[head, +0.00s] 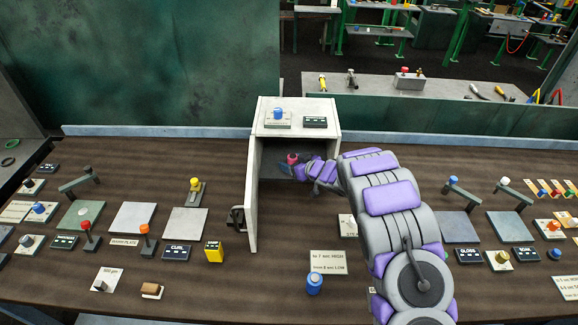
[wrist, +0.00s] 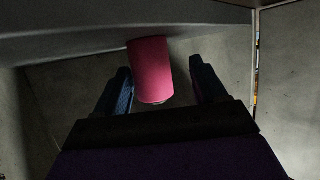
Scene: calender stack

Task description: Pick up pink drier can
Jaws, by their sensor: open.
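The pink drier can (head: 292,158) stands inside a small grey cabinet (head: 254,180) whose door is open to the left. In the wrist view the pink can (wrist: 151,70) is a plain pink cylinder near the cabinet's inner wall. My gripper (head: 304,168) reaches into the cabinet from the right. In the wrist view its two dark blue fingers (wrist: 160,88) are apart, one on each side of the can, with a visible gap on the right. I cannot tell whether the left finger touches it. The can's underside is hidden.
A blue knob (head: 278,113) sits on the cabinet's top. The cabinet walls close in around my gripper. A blue can (head: 314,284) and a yellow block (head: 214,251) stand on the brown bench in front. Several levers and plates fill both sides.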

